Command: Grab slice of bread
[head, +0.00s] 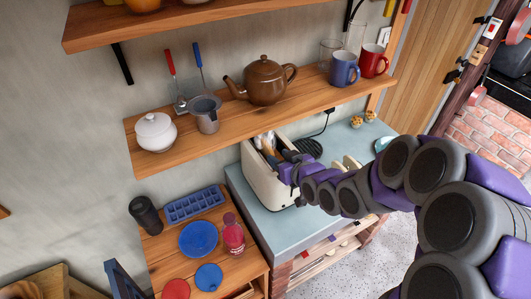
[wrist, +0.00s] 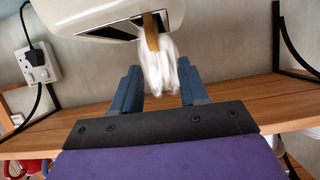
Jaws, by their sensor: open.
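A cream toaster (head: 262,187) stands on the pale blue-grey counter, with pale pieces showing at its top. In the wrist view the white toaster (wrist: 95,17) fills the upper part. A slice of bread (wrist: 156,62), white with a brown crust edge, sticks out of its slot. My gripper (head: 284,163) is beside the toaster's upper right side in the head view. In the wrist view my open gripper (wrist: 158,82) has one blue finger on each side of the slice, with gaps visible. Whether the slice lies fully between the fingertips or just beyond them is unclear.
A wooden shelf (head: 205,140) above the toaster holds a brown teapot (head: 265,80), a blue mug (head: 343,70) and a red mug (head: 373,60).

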